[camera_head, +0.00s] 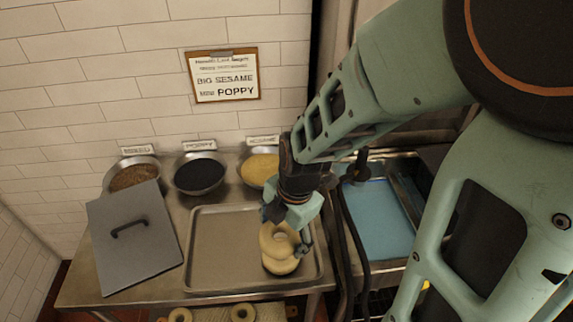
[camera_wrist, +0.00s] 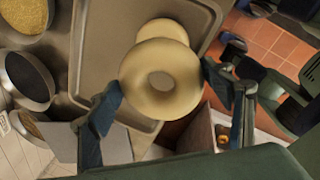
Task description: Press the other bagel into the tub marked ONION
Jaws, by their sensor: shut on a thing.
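My gripper (camera_head: 290,222) is shut on a pale bagel (camera_head: 269,243), above the right part of the metal tray (camera_head: 222,250). In the wrist view the bagel (camera_wrist: 134,82) sits between both fingertips (camera_wrist: 162,92). A second pale bagel (camera_head: 281,267) shows partly behind the held one, over the tray; the wrist view shows it too (camera_wrist: 168,28). Three round tubs stand behind the tray: brown contents at left (camera_head: 134,176), black in the middle (camera_head: 200,174), yellow at right (camera_head: 259,168). The middle label reads POPPY and the right seems SESAME. The left label is too small to read surely.
A grey lid with a black handle (camera_head: 135,250) lies left of the tray, close to the left tub. A blue-surfaced basin (camera_head: 378,215) is at right. A clipboard (camera_head: 223,75) hangs on the tiled wall. More bagels (camera_head: 242,312) sit below the table.

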